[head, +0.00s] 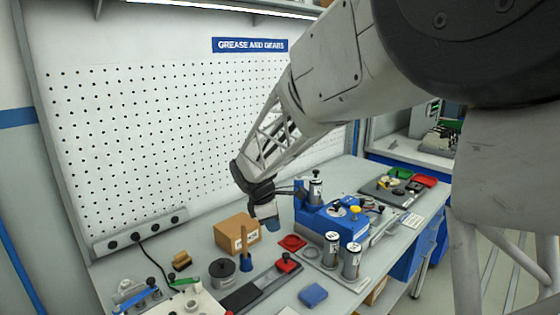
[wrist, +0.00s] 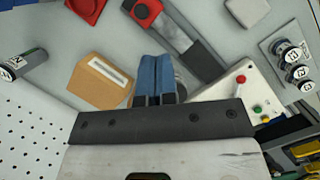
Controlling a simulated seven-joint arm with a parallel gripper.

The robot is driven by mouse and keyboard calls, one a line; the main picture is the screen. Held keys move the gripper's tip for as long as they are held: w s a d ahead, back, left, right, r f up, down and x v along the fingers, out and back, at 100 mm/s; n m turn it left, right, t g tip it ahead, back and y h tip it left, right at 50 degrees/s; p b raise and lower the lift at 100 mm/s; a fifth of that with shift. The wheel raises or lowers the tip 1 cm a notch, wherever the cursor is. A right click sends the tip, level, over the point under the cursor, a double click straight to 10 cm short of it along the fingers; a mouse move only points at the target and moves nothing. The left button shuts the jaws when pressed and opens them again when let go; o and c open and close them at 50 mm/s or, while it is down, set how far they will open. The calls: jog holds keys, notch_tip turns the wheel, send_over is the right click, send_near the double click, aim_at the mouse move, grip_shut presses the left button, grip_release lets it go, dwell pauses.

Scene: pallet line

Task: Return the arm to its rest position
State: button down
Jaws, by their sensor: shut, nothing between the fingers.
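My gripper (head: 267,226) has blue fingers and hangs pointing down over the workbench, in front of the pegboard. In the head view it appears just above and to the right of a brown cardboard box (head: 238,232). In the wrist view its two blue fingers (wrist: 155,62) lie side by side, closed together with nothing between them. The same box (wrist: 97,80) shows to the left of the fingers there. Part of a round grey thing is hidden behind the fingers in the wrist view.
A blue fixture (head: 330,222) and labelled cans (head: 351,263) stand right of my gripper. A rail with a red block (head: 286,263), a red square piece (head: 292,242) and a blue pad (head: 313,295) lie in front. The pegboard (head: 140,140) rises behind. Air above the bench looks clear.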

jog(key=s+d+r+m+y, duration=0.1)
jog(key=s+d+r+m, duration=0.35)
jog(key=s+d, duration=0.3)
jog(key=s+d+r+m+y, duration=0.1)
jog(key=s+d+r+m, duration=0.2)
jog(key=s+d+m, duration=0.45)
jog(key=s+d+f+m, duration=0.1)
jog(key=s+d+m, duration=0.2)
jog(key=s, duration=0.8)
jog(key=s+d+m+t+y, duration=0.1)
jog(key=s+d+m, duration=0.2)
jog(key=s, duration=0.7)
jog(key=shift+s+f+m+t, duration=0.3)
jog(key=shift+s+f+m, duration=0.1)
jog(key=shift+m, duration=0.3)
jog(key=shift+w, duration=0.15)
